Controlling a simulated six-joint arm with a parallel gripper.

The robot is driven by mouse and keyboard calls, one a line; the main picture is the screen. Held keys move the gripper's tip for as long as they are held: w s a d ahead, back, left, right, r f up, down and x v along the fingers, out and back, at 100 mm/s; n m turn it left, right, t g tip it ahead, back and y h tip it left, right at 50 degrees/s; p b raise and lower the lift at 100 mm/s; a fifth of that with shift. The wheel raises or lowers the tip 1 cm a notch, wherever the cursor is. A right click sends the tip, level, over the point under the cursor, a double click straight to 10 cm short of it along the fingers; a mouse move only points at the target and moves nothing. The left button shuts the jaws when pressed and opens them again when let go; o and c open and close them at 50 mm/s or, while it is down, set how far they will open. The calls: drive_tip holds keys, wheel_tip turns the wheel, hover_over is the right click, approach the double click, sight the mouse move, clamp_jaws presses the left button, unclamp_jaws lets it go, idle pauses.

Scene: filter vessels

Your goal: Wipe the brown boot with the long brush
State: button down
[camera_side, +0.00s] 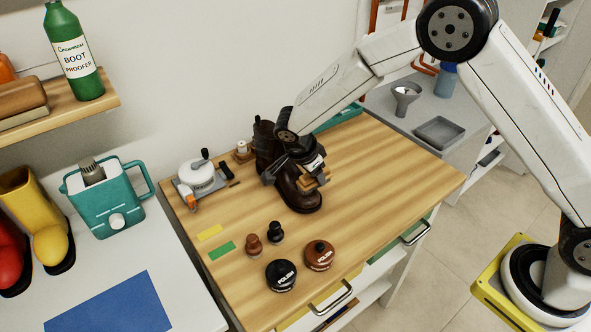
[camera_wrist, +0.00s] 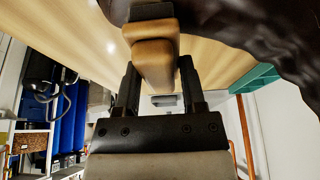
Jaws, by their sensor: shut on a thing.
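The dark brown boot (camera_side: 303,202) stands upright on the wooden bench, its toe toward the front. Part of it is hidden behind my wrist and gripper. It also shows dark and wrinkled at the upper right of the wrist view (camera_wrist: 276,32). My gripper (camera_side: 300,168) is over the boot's front part in the side view. It is shut on a brush with a tan wooden body (camera_wrist: 153,58), which sits between the two black fingers. The brush (camera_side: 317,179) looks small beside the boot in the side view. I cannot tell whether its bristles touch the leather.
The wooden bench top (camera_side: 375,190) is clear to the right. Polish tins (camera_side: 281,275) (camera_side: 319,255) and two small knobbed tools (camera_side: 254,245) (camera_side: 275,232) stand at the front. A white round device (camera_side: 199,177) is at the back left. A teal tray (camera_side: 338,116) lies behind.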

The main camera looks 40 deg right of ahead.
sight(302, 192)
drive_tip(key=shift+s+a, duration=0.2)
drive_tip(key=shift+a, duration=2.5)
drive_tip(key=shift+a+r, duration=0.1)
wheel_tip(302, 192, up, 8)
